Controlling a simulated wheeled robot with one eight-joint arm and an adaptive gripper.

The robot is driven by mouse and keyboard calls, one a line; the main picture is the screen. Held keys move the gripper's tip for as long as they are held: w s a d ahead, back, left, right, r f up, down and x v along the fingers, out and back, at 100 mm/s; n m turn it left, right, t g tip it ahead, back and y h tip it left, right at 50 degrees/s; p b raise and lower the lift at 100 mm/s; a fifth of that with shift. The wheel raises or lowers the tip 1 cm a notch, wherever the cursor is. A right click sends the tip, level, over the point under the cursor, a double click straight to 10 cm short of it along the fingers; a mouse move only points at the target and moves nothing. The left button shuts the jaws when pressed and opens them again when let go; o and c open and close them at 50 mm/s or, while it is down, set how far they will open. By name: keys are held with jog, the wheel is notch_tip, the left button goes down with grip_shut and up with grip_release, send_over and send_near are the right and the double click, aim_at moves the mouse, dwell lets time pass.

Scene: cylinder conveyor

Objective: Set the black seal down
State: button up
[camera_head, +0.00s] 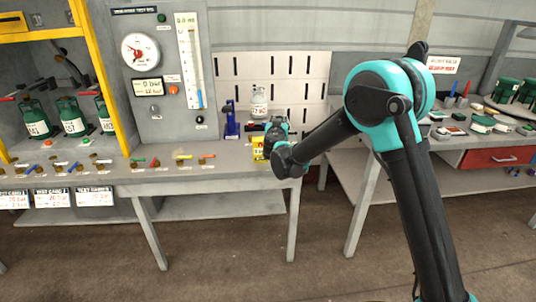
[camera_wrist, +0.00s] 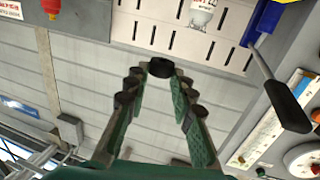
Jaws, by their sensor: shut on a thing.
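The black seal (camera_wrist: 161,67) is a small dark round piece. In the wrist view it sits between the tips of my gripper (camera_wrist: 154,74), which is shut on it. In the head view my gripper (camera_head: 277,133) is at the right end of the grey workbench (camera_head: 215,157), beside a yellow card stand (camera_head: 258,149). The arm hides part of it there, and I cannot make out the seal in that view. Whether the seal touches any surface cannot be told.
A glass jar (camera_head: 259,103) and a blue tool (camera_head: 231,122) with a dark lever (camera_wrist: 287,106) stand close by. A white slotted panel (camera_head: 300,75) is behind. Tools lie along the bench front. Green bottles (camera_head: 72,118) stand at left. Another bench (camera_head: 450,157) is at right.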

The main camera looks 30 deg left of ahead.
jog(key=f, duration=2.1)
jog(key=shift+s+a, duration=0.15)
jog(key=shift+a, duration=0.2)
jog(key=shift+f, duration=0.1)
jog(key=o, duration=0.4)
jog(key=shift+o, duration=0.3)
